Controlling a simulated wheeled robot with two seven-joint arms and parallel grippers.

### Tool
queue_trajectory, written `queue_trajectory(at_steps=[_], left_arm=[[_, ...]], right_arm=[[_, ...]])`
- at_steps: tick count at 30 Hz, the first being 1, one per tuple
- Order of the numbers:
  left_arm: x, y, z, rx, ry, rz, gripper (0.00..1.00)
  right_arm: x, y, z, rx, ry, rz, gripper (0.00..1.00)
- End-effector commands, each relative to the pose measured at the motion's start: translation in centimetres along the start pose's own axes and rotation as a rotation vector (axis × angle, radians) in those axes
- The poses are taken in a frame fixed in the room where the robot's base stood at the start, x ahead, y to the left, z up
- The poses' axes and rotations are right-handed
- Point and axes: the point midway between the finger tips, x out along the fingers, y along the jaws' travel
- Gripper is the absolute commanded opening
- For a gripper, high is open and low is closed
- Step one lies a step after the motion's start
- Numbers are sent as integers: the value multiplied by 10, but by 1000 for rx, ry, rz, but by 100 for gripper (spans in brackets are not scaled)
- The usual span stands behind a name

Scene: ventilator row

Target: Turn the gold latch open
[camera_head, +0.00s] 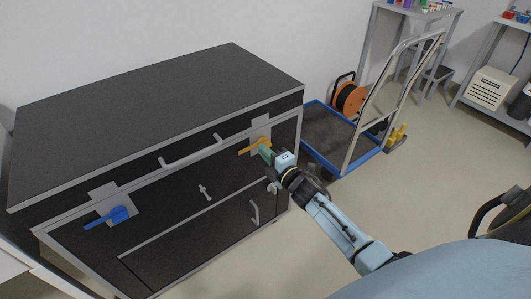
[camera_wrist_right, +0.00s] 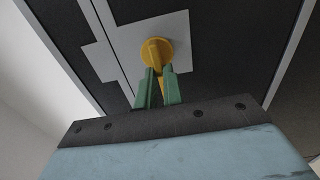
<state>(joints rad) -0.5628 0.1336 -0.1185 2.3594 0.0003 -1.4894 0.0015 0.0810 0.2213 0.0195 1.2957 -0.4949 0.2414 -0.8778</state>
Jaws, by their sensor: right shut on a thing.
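The gold latch (camera_head: 256,145) is on a light plate at the right end of the black cabinet's front (camera_head: 176,195). Its lever points left and slightly down in the head view. My right gripper (camera_head: 265,152) is at the latch, with its green fingers shut on it. In the right wrist view, the round hub of the gold latch (camera_wrist_right: 156,52) shows above the green fingertips (camera_wrist_right: 158,75), and its lever runs down between them. The fingers cover part of the lever. My left gripper is not in view.
A blue latch (camera_head: 112,217) sits on a plate at the cabinet's left end. A grey handle (camera_head: 192,152) runs along the lid's front. A blue cart (camera_head: 338,160) with an orange cable reel (camera_head: 349,100) stands behind right. Open floor lies to the right.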

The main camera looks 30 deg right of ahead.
Motion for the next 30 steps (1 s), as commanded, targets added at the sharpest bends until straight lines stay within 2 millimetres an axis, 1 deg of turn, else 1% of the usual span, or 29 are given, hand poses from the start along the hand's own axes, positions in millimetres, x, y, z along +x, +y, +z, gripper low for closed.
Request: queue_trajectory(at_steps=[11, 12, 16, 17, 24, 28, 29, 30], left_arm=[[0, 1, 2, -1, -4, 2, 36], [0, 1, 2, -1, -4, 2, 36], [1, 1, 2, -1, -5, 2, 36], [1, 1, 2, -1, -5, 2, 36], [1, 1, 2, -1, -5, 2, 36], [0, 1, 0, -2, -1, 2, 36], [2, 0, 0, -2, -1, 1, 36], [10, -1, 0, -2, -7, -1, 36]], right_arm=[[0, 0, 0, -8, 0, 0, 0], [0, 0, 0, -8, 0, 0, 13], [0, 0, 0, -7, 0, 0, 30], [0, 0, 0, -7, 0, 0, 31], [0, 0, 0, -6, 0, 0, 31], [-6, 0, 0, -5, 0, -1, 31], [-9, 0, 0, -5, 0, -1, 31], [-14, 0, 0, -5, 0, -3, 31]])
